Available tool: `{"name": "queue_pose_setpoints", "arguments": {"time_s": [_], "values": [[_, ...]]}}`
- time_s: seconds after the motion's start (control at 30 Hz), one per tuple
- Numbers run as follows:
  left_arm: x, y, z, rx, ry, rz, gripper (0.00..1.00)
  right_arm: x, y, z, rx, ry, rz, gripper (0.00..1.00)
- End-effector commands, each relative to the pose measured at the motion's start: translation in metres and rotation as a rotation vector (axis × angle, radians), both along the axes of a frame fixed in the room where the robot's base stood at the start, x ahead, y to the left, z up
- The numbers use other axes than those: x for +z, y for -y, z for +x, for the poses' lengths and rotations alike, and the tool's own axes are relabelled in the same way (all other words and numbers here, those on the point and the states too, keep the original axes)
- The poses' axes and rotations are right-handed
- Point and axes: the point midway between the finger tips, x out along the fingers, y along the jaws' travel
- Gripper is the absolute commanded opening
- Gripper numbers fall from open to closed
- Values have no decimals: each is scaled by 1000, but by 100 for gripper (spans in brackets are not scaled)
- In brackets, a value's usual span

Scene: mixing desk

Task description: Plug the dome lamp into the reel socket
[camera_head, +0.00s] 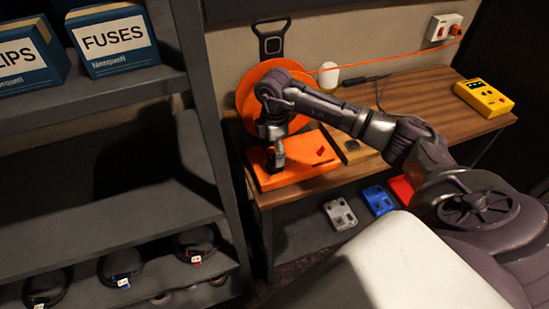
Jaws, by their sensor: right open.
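The orange cable reel (252,84) stands on the wooden bench against the wall, with an orange base (312,168) in front of its disc. My right gripper (276,162) points down at the left part of that base, in front of the disc; its fingers are small and dark, and I cannot tell whether they touch it. A small white rounded thing (328,74), possibly the dome lamp, stands behind my right arm. A dark plug-like piece with a thin black cord (358,81) lies to its right. The reel's socket openings cannot be made out. My left gripper is not in view.
An orange cord runs to a white wall socket (445,28). A yellow box (484,97) sits at the bench's right. Grey (340,213), blue (378,200) and red (401,190) boxes lie below. A dark shelf (130,72) with fuse boxes and coiled cables stands left.

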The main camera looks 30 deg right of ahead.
Motion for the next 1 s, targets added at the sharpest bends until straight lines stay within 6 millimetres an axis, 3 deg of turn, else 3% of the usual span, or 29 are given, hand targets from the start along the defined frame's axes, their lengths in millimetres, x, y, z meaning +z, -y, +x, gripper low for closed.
{"name": "queue_pose_setpoints", "arguments": {"time_s": [0.2,0.4,1.0], "values": [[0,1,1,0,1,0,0,48,0,1,1,3,-1,70],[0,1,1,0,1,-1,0,74,0,1,-1,2,1,70],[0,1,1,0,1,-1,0,79,0,0,-1,0,-1,70]]}}
